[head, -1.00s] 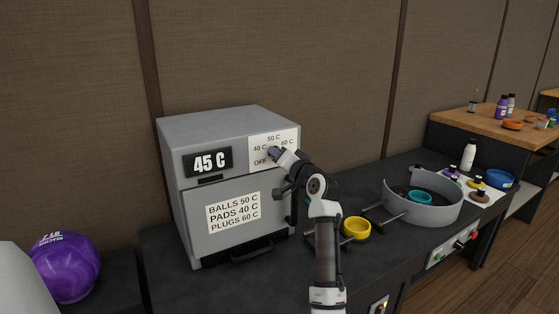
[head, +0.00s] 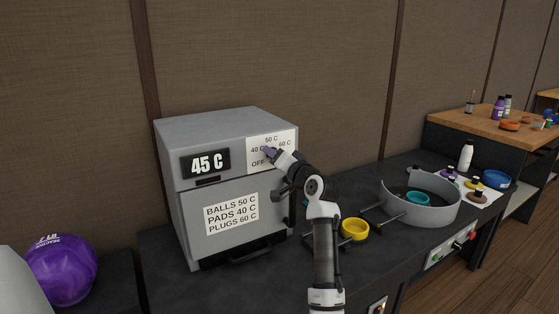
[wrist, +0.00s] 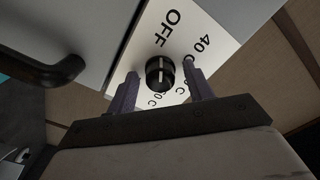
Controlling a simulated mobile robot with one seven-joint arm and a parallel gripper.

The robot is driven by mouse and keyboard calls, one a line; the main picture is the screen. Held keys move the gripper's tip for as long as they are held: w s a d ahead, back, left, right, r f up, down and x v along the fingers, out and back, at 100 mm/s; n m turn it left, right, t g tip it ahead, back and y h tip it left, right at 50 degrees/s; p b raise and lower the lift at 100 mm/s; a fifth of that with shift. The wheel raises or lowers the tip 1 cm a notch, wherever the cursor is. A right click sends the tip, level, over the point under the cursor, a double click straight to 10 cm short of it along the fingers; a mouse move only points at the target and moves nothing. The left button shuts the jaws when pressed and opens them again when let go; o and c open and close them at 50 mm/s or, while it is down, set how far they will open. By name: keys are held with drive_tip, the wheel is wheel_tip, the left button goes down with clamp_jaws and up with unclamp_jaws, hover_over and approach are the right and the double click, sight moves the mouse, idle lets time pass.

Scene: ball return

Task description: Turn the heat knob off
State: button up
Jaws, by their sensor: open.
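The heat knob (wrist: 160,74) is black and round with a pale line across it, on a white dial plate (wrist: 205,30) marked OFF, 40, 50 and 60 C. The line runs roughly up and down in the wrist view; which mark it points at is unclear. My gripper (wrist: 160,70) is open, one finger on each side of the knob, with gaps visible.
The oven door has a dark handle (head: 243,250) and a temperature label. A yellow ring (head: 355,229) and a grey round tub (head: 430,212) with a teal ring stand to the right on the dark counter. A purple ball (head: 60,270) is at the left.

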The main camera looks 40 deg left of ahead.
drive_tip(key=b+v, duration=0.1)
drive_tip(key=v, duration=1.2)
drive_tip(key=shift+s+d+b, duration=0.2)
drive_tip(key=shift+d+b, duration=0.15)
drive_tip(key=shift+b, duration=0.05)
